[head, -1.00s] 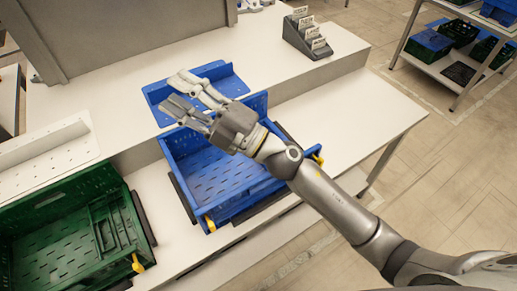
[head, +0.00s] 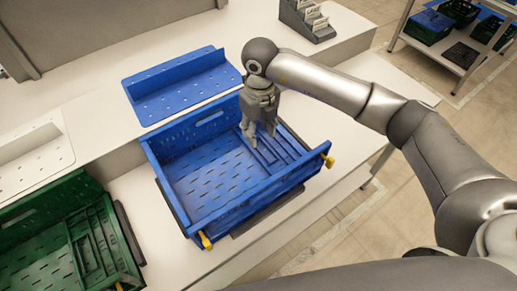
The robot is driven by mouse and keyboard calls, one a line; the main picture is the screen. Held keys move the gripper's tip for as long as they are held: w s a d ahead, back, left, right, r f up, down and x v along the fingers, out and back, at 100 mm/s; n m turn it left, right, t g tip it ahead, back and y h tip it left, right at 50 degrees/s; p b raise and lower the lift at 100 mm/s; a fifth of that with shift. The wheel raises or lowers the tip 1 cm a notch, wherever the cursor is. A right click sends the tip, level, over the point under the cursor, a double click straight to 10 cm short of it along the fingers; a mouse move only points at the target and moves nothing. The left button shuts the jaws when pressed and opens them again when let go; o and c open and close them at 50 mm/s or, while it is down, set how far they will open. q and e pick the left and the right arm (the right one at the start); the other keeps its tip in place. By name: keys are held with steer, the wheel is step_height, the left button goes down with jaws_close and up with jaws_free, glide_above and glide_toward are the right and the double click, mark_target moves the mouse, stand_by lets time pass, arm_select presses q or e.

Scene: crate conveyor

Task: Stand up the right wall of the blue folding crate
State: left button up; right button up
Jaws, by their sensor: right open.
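The blue folding crate (head: 262,207) sits on the white bench in the middle of the head view. Yellow latches (head: 329,161) show at the front corners. My left gripper is not in view.
A blue perforated tray-like shelf (head: 185,92) lies behind the crate, and a white one (head: 30,150) at left. A green crate (head: 40,212) stands to the left. A card holder (head: 305,20) is at the back. A rack (head: 440,52) with crates stands far right.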

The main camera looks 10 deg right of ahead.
mark_target(260, 155)
step_height(260, 155, down, 9)
steer(key=shift+s+d+f+p, duration=0.1)
steer(key=shift+p, duration=1)
steer(key=shift+f, duration=0.75)
steer(key=shift+c, duration=0.5)
jaws_close()
